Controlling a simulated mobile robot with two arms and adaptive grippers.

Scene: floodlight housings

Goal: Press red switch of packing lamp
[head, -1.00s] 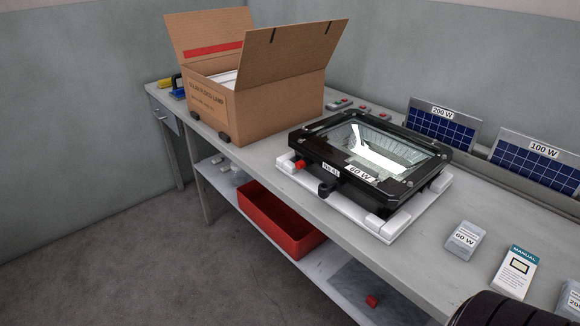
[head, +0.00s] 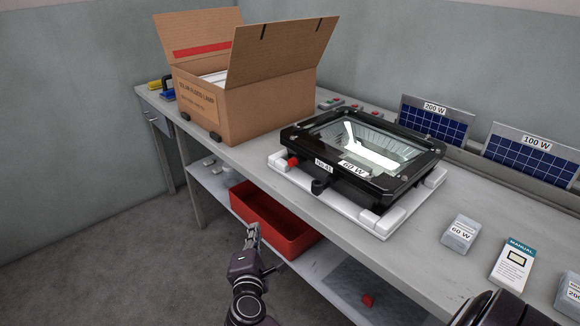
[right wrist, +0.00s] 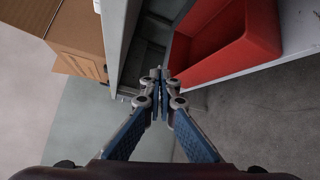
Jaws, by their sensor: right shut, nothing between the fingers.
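The packing lamp (head: 362,150) is a black floodlight with a glass front. It lies face up on a white foam support (head: 350,212) on the bench, with labels "No.41" and "60 W". Its red switch (head: 293,161) sticks out at the near left corner. My right gripper (head: 253,228) is shut and empty, in front of the bench and below the lamp, over the red bin in the picture. In the right wrist view its fingertips (right wrist: 161,76) meet between the bench edge and the bin. The lamp is outside that view. My left gripper is not seen.
An open cardboard box (head: 240,95) stands left of the lamp. A red bin (head: 272,218) sits on the lower shelf. A small 60 W box (head: 460,234) and a manual (head: 513,264) lie to the right. Solar panels (head: 437,124) stand behind. The bench front edge is clear.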

